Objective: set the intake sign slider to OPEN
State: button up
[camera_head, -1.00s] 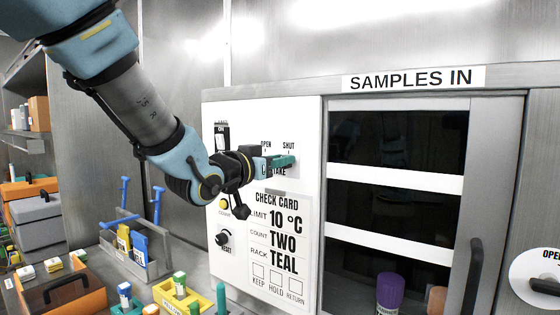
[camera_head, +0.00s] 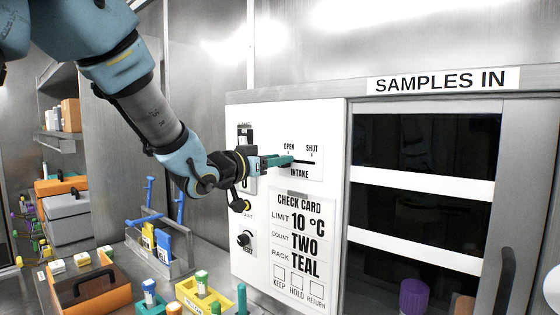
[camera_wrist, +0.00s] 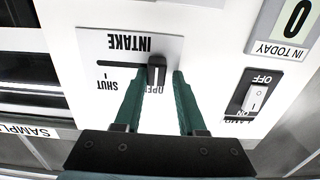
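The intake slider on the white panel has a dark knob (camera_wrist: 157,70), seen upside down in the wrist view. The knob stands at the OPEN end of its slot, by the partly covered OPEN label; the slot runs from it toward SHUT. My gripper (camera_wrist: 160,76) has green fingers on both sides of the knob. A gap shows on the right side; the left finger is close to the knob, and I cannot tell if it touches. In the head view my gripper (camera_head: 290,161) is under the OPEN label and hides the knob. The INTAKE plate (camera_head: 314,168) shows beside it.
A lamp switch (camera_wrist: 256,98) is close to the right finger in the wrist view. A check card (camera_head: 303,240) and a reset knob (camera_head: 244,239) are below the slider. The dark-windowed cabinet door (camera_head: 425,140) is to the right. Bins and racks fill the lower left.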

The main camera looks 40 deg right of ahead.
jog(key=o, duration=0.3)
jog(key=b+v, duration=0.3)
jog(key=v, duration=0.8)
dwell(0.4)
jog(key=w+a+f+n+t+y, duration=0.35)
jog(key=w+a+f+y, duration=0.25)
jog(key=a+f, duration=0.25)
jog(key=w+a+f+n+t+y, duration=0.2)
jog(key=w+a+f+n+y, duration=0.4)
jog(key=a, duration=0.4)
jog(key=s+a+f+n+g+y, duration=0.1)
jog(key=a+f+g+y, duration=0.2)
jog(key=a+f, duration=0.5)
jog(key=s+a+f+n+g+y, duration=0.2)
jog(key=s+a+f+g, duration=0.3)
jog(key=s+a, duration=0.5)
jog(key=shift+s+f+n, duration=0.6)
jog(key=shift+s+n, duration=0.05)
jog(key=shift+s, duration=0.15)
